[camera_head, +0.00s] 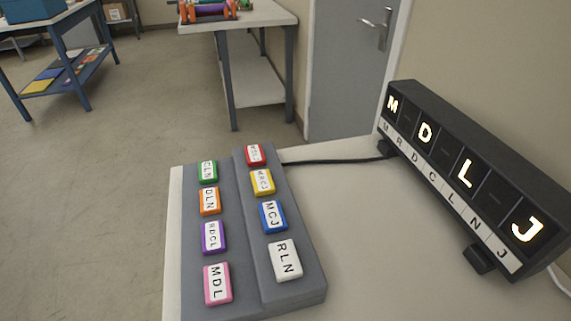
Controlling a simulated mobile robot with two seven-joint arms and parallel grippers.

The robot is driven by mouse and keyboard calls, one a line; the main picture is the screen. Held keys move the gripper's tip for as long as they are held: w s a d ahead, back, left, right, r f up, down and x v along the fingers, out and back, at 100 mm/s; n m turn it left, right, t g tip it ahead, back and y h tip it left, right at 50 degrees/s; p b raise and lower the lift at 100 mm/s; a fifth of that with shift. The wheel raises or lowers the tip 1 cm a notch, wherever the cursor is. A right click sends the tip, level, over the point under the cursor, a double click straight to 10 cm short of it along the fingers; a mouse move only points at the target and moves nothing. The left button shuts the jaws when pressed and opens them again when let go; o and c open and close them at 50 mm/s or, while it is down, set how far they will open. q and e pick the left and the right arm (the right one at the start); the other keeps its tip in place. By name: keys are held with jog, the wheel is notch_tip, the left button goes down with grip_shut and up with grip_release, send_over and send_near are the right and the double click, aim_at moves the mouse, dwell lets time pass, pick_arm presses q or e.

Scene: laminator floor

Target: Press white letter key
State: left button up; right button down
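A grey key panel (246,266) lies on the pale table in the lower middle, with two columns of coloured letter keys. The white key (286,260), marked RLN, is at the near end of the right column. Above it in that column are a blue key (273,216) marked MCJ, a yellow key (262,181) and a red key (256,155). The left column has a pink key (217,284) marked MDL, a purple key (213,238), an orange key (209,201) and a green key (208,171). Neither of my grippers is in view.
A black display box (470,165) stands on the table (365,235) at the right, with M, D, L and J lit. A black cable (335,161) runs behind the panel. A grey door (350,70), a white workbench (240,20) and a blue cart (62,45) stand farther back.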

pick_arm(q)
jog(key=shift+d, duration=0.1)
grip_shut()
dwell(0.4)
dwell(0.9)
